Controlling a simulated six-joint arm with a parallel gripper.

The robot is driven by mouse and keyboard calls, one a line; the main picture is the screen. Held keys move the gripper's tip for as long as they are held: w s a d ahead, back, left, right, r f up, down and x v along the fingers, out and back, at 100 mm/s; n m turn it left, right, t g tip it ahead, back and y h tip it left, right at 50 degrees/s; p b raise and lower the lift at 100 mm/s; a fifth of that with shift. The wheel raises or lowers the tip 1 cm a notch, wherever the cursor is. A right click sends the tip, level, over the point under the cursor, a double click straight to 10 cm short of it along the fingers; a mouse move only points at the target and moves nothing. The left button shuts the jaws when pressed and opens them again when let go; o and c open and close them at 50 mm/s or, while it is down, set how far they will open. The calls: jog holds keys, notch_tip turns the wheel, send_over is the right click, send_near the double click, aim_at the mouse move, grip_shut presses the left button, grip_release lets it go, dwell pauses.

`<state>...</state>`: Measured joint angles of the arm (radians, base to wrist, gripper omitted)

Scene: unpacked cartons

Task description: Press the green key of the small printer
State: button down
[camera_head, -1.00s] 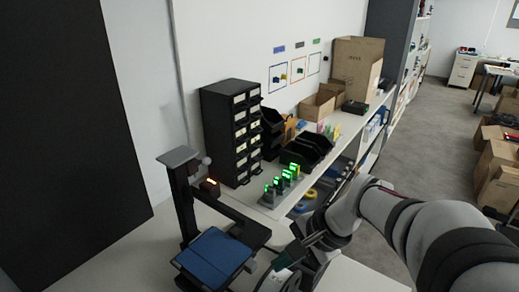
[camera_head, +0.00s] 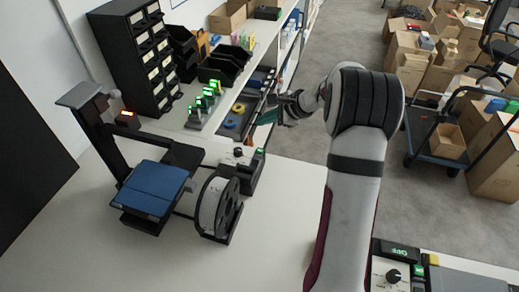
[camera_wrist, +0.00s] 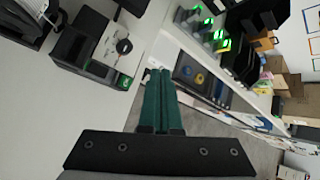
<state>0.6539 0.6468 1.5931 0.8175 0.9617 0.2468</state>
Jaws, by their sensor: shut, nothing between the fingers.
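A small dark boxy device (camera_head: 245,172) with a dial stands on the white table beside the filament spool; it may be the small printer. It has a green patch (camera_head: 260,151) at its far right corner. In the wrist view the device (camera_wrist: 72,46) is at the upper left, with a green patch (camera_wrist: 124,82) at its near end. My gripper (camera_head: 267,118) is above and beyond the device, apart from it. In the wrist view my gripper's green fingers (camera_wrist: 159,74) are together and empty, right of the green patch.
A larger printer with a blue bed (camera_head: 153,190) and a spool (camera_head: 217,207) stand left of the device. Green-lit units (camera_head: 203,103) stand on the shelf beyond. Another dial unit (camera_head: 393,272) is at lower right. The front table is clear.

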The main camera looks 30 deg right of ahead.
send_over(264, 154)
jog(key=shift+a+f, duration=0.1)
jog(key=shift+f, duration=4.3)
jog(key=shift+f, duration=0.1)
jog(key=shift+f, duration=0.3)
jog(key=shift+f, duration=0.5)
jog(key=shift+r, duration=0.95)
jog(key=shift+r, duration=2.5)
jog(key=shift+a, duration=0.1)
